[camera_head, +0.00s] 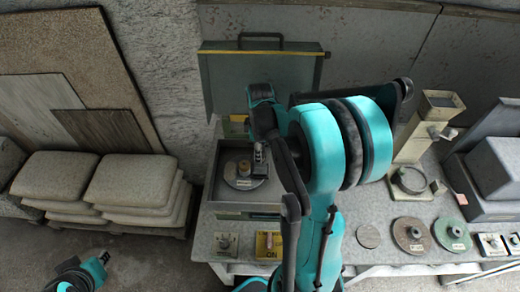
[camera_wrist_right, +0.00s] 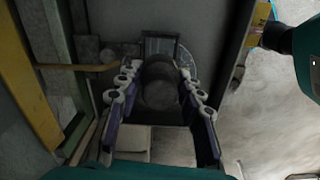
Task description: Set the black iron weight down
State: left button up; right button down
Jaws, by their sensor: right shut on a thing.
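My right gripper (camera_wrist_right: 160,95) is shut on the black iron weight (camera_wrist_right: 160,82), a dark cylinder between its two fingers in the right wrist view. In the head view the right gripper (camera_head: 261,160) is over the open grey box (camera_head: 226,208), just right of a small brass-coloured piece (camera_head: 245,168) on a round labelled disc (camera_head: 238,183). The weight is hard to make out there, and I cannot tell whether its underside touches anything.
The box's raised lid (camera_head: 262,85) stands behind. My right arm covers the bench's middle. Round discs (camera_head: 411,235) lie along the front right, near a beige stand (camera_head: 425,130) and a grey machine (camera_head: 490,170). A yellow block (camera_head: 268,244) is at the front edge.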

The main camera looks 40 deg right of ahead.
aim_at(260, 169)
jog(key=shift+w+d+f+b, duration=0.15)
jog(key=shift+f+b, duration=0.25)
jog(key=shift+f, duration=0.05)
jog(key=shift+f+b, duration=0.65)
jog(key=shift+f, duration=0.05)
notch_tip(260, 169, down, 3)
jog(key=b, duration=0.2)
jog(key=shift+f+b, duration=0.1)
jog(key=shift+b, duration=0.25)
jog(key=shift+f, duration=0.15)
jog(key=shift+f+b, duration=0.6)
jog(key=shift+b, duration=0.2)
dwell(0.4)
jog(key=c, duration=0.9)
grip_release()
